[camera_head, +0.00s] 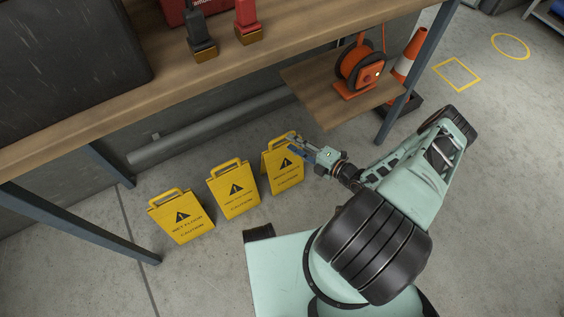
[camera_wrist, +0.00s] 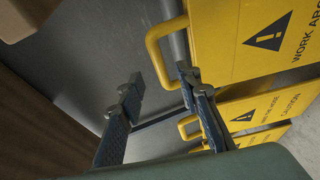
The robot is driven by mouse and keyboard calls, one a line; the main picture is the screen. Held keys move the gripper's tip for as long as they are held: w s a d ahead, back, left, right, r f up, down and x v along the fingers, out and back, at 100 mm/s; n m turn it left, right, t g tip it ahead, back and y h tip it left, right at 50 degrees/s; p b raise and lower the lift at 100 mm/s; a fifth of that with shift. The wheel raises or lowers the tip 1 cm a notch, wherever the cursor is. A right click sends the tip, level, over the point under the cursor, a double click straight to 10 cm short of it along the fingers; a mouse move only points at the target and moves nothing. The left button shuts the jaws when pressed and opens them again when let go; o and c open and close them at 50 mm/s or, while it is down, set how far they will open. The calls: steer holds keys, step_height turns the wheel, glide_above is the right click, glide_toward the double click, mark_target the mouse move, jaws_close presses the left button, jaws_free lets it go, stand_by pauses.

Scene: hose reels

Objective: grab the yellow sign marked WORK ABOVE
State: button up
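The yellow WORK ABOVE sign (camera_wrist: 265,45) is the nearest sign in the wrist view, with a black warning triangle and a loop handle (camera_wrist: 153,48) on its left edge. In the head view it is the rightmost of the standing yellow signs (camera_head: 284,178), its print too small to read. My gripper (camera_wrist: 158,82) is open, its two blue-padded fingers apart. In the wrist view, part of the handle shows between the fingertips, and the right finger overlaps the sign's edge. Contact cannot be told. In the head view my gripper (camera_head: 293,143) is at the sign's top, partly covering it.
A middle yellow sign (camera_head: 234,195) and a WET FLOOR sign (camera_head: 181,222) stand to the left. A workbench (camera_head: 250,60) is overhead, with a grey pipe (camera_head: 205,130) along the wall behind. An orange hose reel (camera_head: 358,70) sits on a low shelf (camera_head: 315,92). Open floor lies right.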

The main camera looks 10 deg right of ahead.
mark_target(282, 137)
steer(key=b+x, duration=0.1)
steer(key=x, duration=0.5)
steer(key=shift+w+d, duration=0.1)
steer(key=shift+d, duration=0.05)
steer(key=shift+c, duration=0.5)
jaws_close()
